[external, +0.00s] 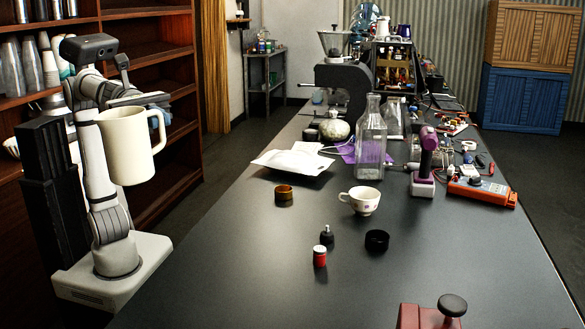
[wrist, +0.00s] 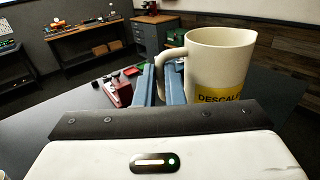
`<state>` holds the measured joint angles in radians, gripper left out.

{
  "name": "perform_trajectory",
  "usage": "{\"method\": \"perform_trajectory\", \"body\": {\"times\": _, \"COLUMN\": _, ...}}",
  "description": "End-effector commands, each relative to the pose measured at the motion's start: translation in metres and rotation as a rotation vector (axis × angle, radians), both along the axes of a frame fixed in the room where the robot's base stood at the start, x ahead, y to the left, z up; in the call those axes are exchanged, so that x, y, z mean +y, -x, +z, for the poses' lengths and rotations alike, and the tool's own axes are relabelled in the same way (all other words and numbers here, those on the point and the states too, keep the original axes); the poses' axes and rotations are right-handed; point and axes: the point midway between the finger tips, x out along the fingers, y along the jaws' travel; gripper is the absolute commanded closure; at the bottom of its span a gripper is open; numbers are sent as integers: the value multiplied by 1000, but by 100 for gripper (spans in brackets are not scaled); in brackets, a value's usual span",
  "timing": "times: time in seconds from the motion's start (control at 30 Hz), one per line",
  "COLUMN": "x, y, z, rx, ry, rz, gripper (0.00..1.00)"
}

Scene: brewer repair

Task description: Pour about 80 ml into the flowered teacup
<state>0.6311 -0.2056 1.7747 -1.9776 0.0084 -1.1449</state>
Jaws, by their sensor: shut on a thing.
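The flowered teacup (external: 366,202) stands upright on the dark bench in the external view, its handle to the left. A faint mark shows on its side; its inside is mostly hidden. My gripper (wrist: 160,84) is shut on the handle of a large cream jug (wrist: 222,62). The jug has a yellow label with "DESCAL" readable. In the external view the jug (external: 126,147) hangs roughly upright beside my arm, left of the bench and well away from the teacup. Its contents cannot be seen.
Near the teacup are a brown ring (external: 284,193), a black ring (external: 377,241), a red-and-white small jar (external: 320,257) and a glass bottle (external: 370,150). A purple-and-grey tool (external: 425,165) stands to its right. The bench's left front is clear.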

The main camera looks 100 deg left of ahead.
Motion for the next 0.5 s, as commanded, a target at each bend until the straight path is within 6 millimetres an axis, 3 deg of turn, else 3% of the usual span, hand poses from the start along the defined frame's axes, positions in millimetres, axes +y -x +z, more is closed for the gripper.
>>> {"method": "perform_trajectory", "body": {"times": 0.2, "x": -26, "y": 26, "z": 10, "rx": 4, "ry": 8, "rz": -32, "gripper": 100}}
{"method": "perform_trajectory", "body": {"times": 0.5, "x": -44, "y": 47, "z": 17, "rx": 11, "ry": 13, "rz": -55, "gripper": 100}}
